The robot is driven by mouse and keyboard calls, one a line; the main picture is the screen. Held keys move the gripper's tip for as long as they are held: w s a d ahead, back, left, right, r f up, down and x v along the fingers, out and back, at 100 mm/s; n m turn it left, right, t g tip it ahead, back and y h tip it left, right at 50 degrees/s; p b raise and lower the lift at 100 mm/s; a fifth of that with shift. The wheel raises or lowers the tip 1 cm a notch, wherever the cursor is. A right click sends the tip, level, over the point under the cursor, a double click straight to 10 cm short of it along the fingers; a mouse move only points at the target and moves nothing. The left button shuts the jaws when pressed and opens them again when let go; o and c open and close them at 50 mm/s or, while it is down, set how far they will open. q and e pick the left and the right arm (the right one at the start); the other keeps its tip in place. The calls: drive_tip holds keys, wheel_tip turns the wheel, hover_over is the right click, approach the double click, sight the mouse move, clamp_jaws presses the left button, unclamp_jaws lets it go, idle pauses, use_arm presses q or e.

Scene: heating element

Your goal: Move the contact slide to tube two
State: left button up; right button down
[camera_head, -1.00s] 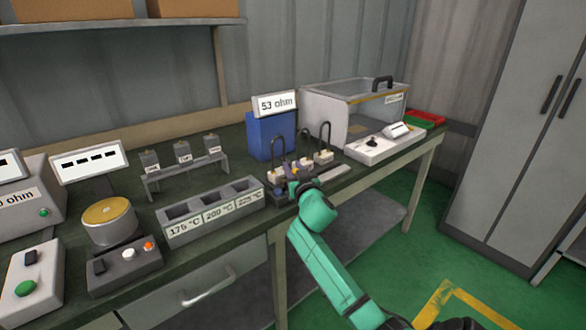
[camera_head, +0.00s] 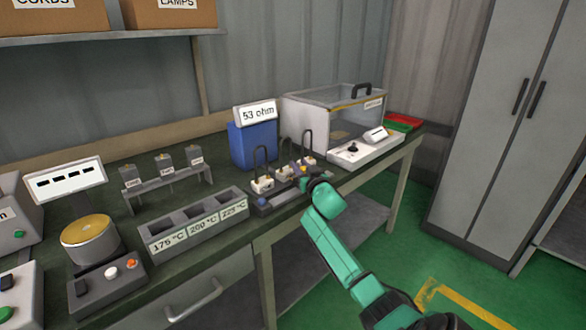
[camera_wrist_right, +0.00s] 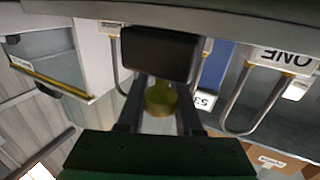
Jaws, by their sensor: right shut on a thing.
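A rail unit with three looped tubes (camera_head: 262,160) stands near the front edge of the bench. My right gripper (camera_head: 306,181) is at the right part of this rail and hides much of it. In the right wrist view the gripper (camera_wrist_right: 158,110) is shut on a yellow-green knob (camera_wrist_right: 160,98), apparently the contact slide's handle. A dark block (camera_wrist_right: 160,52) shows beyond the knob, in front of a tube loop. The label ONE (camera_wrist_right: 285,58) appears upside down on the right. The slide's contact with a tube cannot be told. My left gripper is not in view.
A blue box with a 53 ohm display (camera_head: 255,135) stands behind the rail. A three-well heater block (camera_head: 190,220) is to the left and a clear-sided case (camera_head: 335,115) to the right. A shelf with boxes (camera_head: 170,15) hangs above.

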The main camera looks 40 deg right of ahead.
drive_tip(key=c, duration=0.6)
unclamp_jaws()
drive_tip(key=shift+o, duration=0.2)
drive_tip(key=v, duration=1.4)
drive_tip(key=shift+s+p, duration=0.25)
drive_tip(key=shift+p, duration=0.1)
